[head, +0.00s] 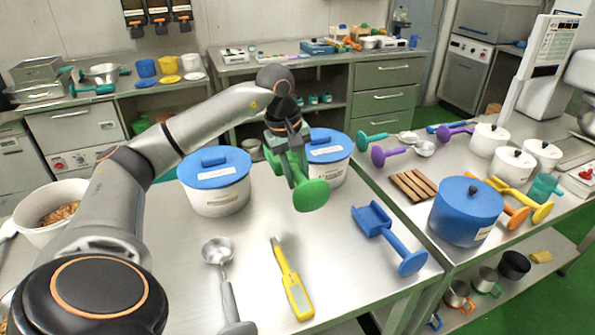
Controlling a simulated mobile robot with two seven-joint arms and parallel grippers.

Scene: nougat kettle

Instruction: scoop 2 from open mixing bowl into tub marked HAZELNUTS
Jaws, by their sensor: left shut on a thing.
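My left gripper (291,147) is shut on a green scoop (311,195) and holds it above the steel table. The round end of the scoop points down toward the front; its other end is partly hidden behind the gripper. A white open bowl (28,232) with brown pieces in it stands at the far left, partly behind my left arm. Two white tubs with blue lids stand near the gripper, one to its left (216,196) and one behind it to the right (340,168). Their labels are too small to read, so I cannot tell which is marked HAZELNUTS. My right gripper is out of view.
A metal ladle (219,254), a yellow handheld tool (290,280) and a blue scoop (385,237) lie on the front of the table. On the right table stand a blue pot (465,212), a wooden slatted rest (413,185) and several white lidded pots.

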